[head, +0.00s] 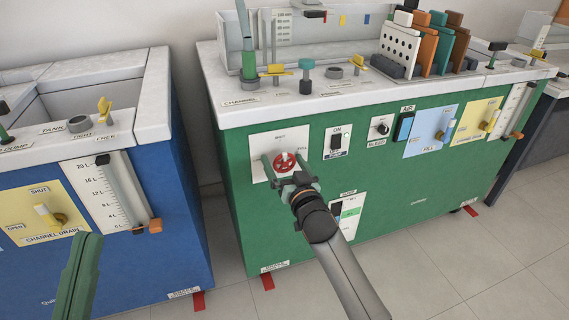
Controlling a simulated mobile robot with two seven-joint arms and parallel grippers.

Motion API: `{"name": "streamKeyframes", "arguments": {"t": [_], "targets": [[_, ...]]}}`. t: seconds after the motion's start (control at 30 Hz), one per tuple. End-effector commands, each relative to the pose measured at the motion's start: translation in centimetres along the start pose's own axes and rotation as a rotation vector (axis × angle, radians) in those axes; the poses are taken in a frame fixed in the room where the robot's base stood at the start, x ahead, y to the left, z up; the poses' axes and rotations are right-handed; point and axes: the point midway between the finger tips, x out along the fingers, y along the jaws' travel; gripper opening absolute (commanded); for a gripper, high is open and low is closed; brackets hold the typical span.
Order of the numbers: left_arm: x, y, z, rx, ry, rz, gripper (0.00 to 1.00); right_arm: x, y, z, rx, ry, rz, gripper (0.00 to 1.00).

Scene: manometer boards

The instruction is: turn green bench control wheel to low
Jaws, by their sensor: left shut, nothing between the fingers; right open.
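The control wheel (284,163) is a small red wheel on a white plate (270,141) on the front of the green bench (270,215). The plate has small marks around the wheel, too small to read surely. My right gripper (286,158) is open in front of the wheel, with one finger on its left side and one on its right. I cannot tell whether the fingers touch the rim. The gripper body hides the lower part of the plate. My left gripper (91,238) is shut and empty at the lower left, in front of the blue bench and away from the wheel.
The blue bench (185,210) stands left of the green one, with a narrow gap between. Right of the wheel are a black ON switch (337,142), a small knob (381,126) and yellow valve handles. Below is a panel with a green strip (350,212). Floor is free in front.

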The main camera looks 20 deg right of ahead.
Motion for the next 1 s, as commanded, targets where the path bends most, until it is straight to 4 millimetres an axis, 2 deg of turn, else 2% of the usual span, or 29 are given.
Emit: {"name": "streamKeyframes", "arguments": {"t": [0.07, 0.73, 1.0], "targets": [[0.01, 0.02, -0.02, 0.0, 0.001, 0.001, 0.0, -0.02, 0.01, -0.01, 0.0, 0.0, 0.0, 0.93], [0.03, 0.03, -0.05, 0.0, 0.003, 0.001, 0.0, -0.04, 0.0, 0.0, 0.0, 0.001, 0.0, 0.18], [0.3, -0.13, -0.3, 0.001, 0.004, -0.002, 0.0, -0.04, -0.02, -0.08, -0.03, 0.0, 0.0, 0.18]]}}
